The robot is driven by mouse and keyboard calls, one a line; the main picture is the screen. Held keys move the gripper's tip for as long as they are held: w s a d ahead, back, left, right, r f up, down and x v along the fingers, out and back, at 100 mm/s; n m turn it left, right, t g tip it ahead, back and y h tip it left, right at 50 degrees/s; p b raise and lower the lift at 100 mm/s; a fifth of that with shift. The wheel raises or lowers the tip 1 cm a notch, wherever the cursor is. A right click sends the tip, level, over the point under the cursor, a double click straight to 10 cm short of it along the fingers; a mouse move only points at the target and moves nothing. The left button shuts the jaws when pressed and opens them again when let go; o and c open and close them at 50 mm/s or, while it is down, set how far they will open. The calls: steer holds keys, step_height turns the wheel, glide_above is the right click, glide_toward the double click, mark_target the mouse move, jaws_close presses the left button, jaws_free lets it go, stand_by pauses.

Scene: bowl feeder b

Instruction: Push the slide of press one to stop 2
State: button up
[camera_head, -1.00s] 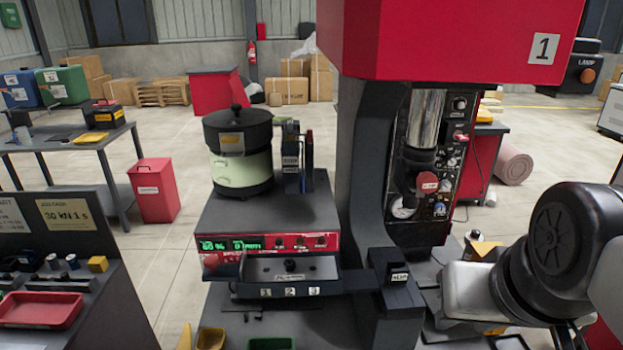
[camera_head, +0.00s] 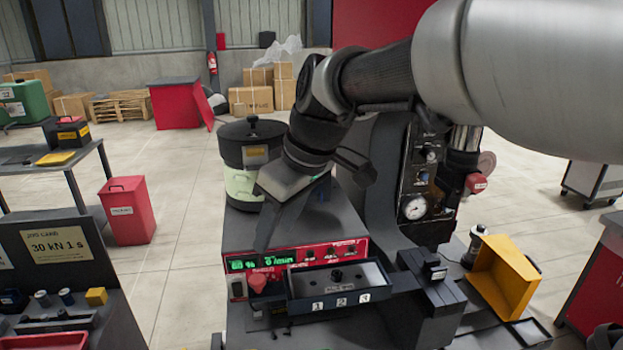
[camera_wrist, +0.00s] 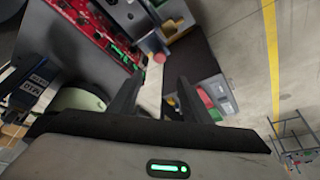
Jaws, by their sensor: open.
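Press one's dark column and gauge panel (camera_head: 415,185) stand right of centre in the head view. In front is a dark tray-like part with a small knob, its front face (camera_head: 340,301) labelled 1, 2, 3 from left to right; I take it as the slide's station. A dark labelled block (camera_head: 432,268) is at its right end. My gripper (camera_head: 268,235) is open, pointing down above the red control panel, left of and behind the tray. In the wrist view my open fingers (camera_wrist: 160,80) are spread with nothing held between them.
The red control panel (camera_head: 290,257) with green displays also shows in the wrist view (camera_wrist: 85,25). A round feeder bowl (camera_head: 245,145) stands behind my gripper. A tilted yellow bin (camera_head: 503,272) is at right. A dark bench with a card (camera_head: 60,245) is at left.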

mark_target(258, 279)
steer(key=x, duration=1.4)
steer(key=shift+f, duration=0.3)
steer(key=shift+d, duration=0.1)
jaws_close()
